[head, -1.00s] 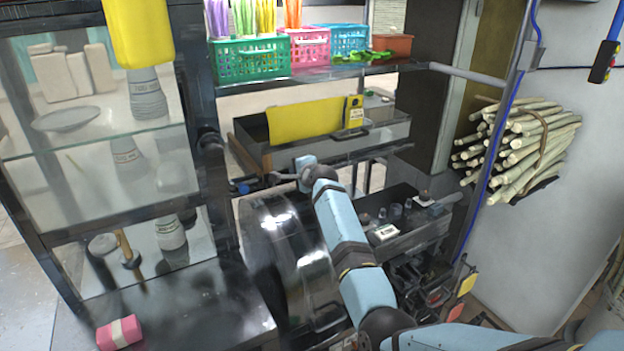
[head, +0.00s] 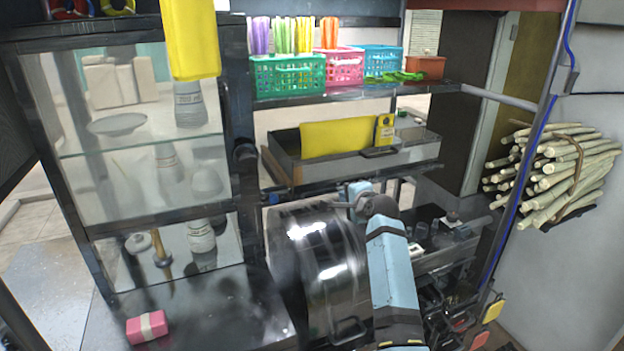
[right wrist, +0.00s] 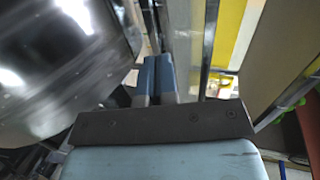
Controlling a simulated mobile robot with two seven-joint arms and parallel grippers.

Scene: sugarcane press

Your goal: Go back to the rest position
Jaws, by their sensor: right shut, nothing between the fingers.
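My right arm comes up from the bottom of the head view, and its gripper (head: 348,198) is beside the top right of the shiny black drum (head: 318,265). My own wrist partly hides the gripper there. In the right wrist view the two blue-grey fingers (right wrist: 157,75) are together with nothing between them. The drum also shows at the left of that view (right wrist: 60,65), apart from the fingers. My left gripper is not in view.
A glass cabinet (head: 107,228) stands left, with a pink block (head: 147,328) on the dark surface below. A shelf (head: 330,93) with coloured baskets and a yellow-lined tray (head: 287,165) are behind. Sugarcane stalks (head: 560,172) hang on the right wall.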

